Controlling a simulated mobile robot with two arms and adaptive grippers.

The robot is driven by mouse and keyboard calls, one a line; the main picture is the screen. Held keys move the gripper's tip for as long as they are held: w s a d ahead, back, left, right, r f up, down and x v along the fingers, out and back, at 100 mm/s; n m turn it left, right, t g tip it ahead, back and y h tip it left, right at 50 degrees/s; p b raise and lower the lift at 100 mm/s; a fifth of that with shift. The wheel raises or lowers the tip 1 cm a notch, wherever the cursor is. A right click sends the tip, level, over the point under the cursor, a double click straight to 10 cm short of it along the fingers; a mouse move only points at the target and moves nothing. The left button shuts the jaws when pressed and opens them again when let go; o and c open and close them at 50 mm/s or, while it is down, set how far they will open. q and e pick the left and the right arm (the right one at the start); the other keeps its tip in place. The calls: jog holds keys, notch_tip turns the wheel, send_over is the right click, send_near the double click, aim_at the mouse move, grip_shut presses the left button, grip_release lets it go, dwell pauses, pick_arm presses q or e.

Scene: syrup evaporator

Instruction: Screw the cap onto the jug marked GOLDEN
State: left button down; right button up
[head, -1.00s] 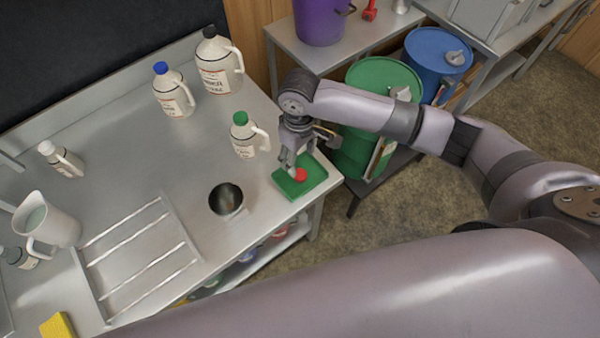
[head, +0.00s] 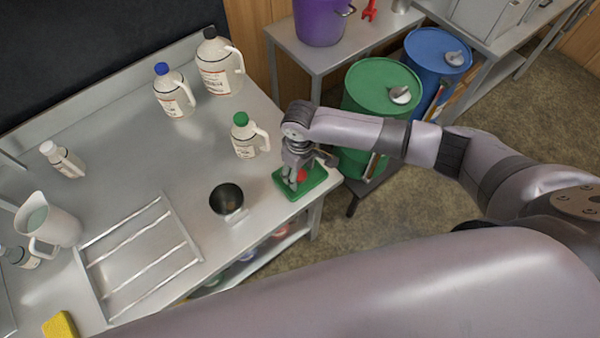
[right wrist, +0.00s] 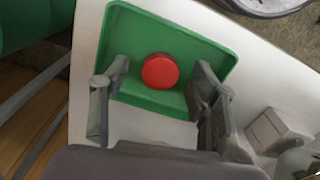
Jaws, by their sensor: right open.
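A red cap (right wrist: 160,71) lies in a shallow green tray (right wrist: 222,66) at the table's right corner. In the head view the cap (head: 302,175) is partly hidden by my right gripper (head: 292,182). That gripper is open, pointing down at the tray (head: 316,181), and in the right wrist view its fingers stand on either side of the cap, apart from it. Jugs with a green cap (head: 248,138), a blue cap (head: 174,97) and a black cap (head: 219,70) stand upright on the table; I cannot read which is marked GOLDEN. My left gripper is out of view.
A dark bowl (head: 226,199) stands left of the tray. A rack (head: 135,255), a pitcher (head: 55,222), small bottles and a yellow sponge (head: 60,326) are further left. Green (head: 376,88) and blue (head: 438,56) drums stand beyond the table's right edge. The middle of the table is clear.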

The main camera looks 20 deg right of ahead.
jog(key=shift+c, duration=0.5)
jog(key=c, duration=0.6)
jog(key=shift+c, duration=0.2)
